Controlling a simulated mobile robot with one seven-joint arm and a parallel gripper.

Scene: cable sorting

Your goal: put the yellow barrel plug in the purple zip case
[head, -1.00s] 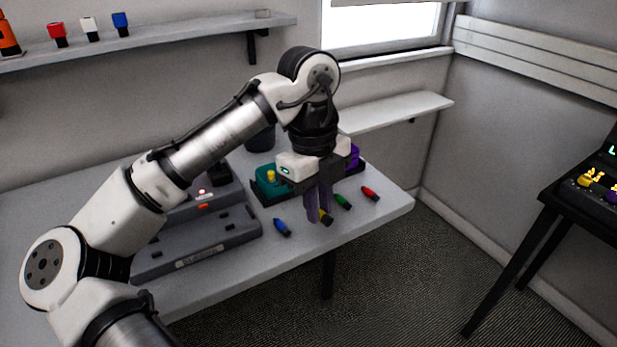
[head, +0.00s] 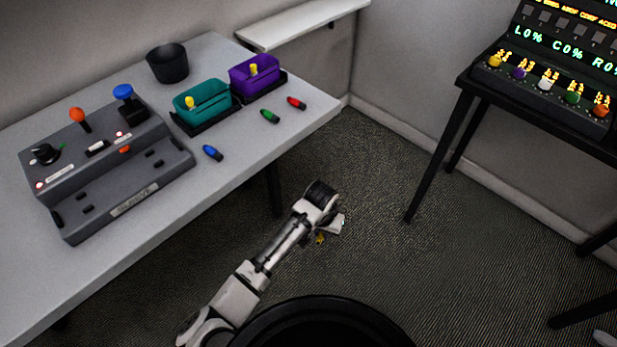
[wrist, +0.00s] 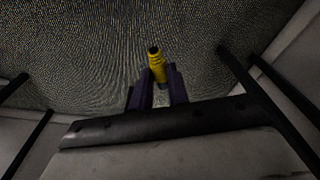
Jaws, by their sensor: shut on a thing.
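The yellow barrel plug (wrist: 157,66) is between the fingers of my gripper (wrist: 158,84) in the wrist view, its black tip pointing away from the palm. In the head view my gripper (head: 322,238) is low over the carpet, off the table's front edge, with a bit of the yellow plug showing; its fingers are mostly hidden there. The purple zip case (head: 240,85) stands open in a dark tray at the table's far right, with a small yellow piece showing at its top. My gripper is well apart from it.
A teal case (head: 203,117) stands left of the purple one. Blue (head: 213,153), green (head: 270,116) and red (head: 297,103) plugs lie on the table (head: 250,155). A grey control box (head: 120,170) and black cup (head: 168,64) are further left. A black console stand (head: 470,125) is at right.

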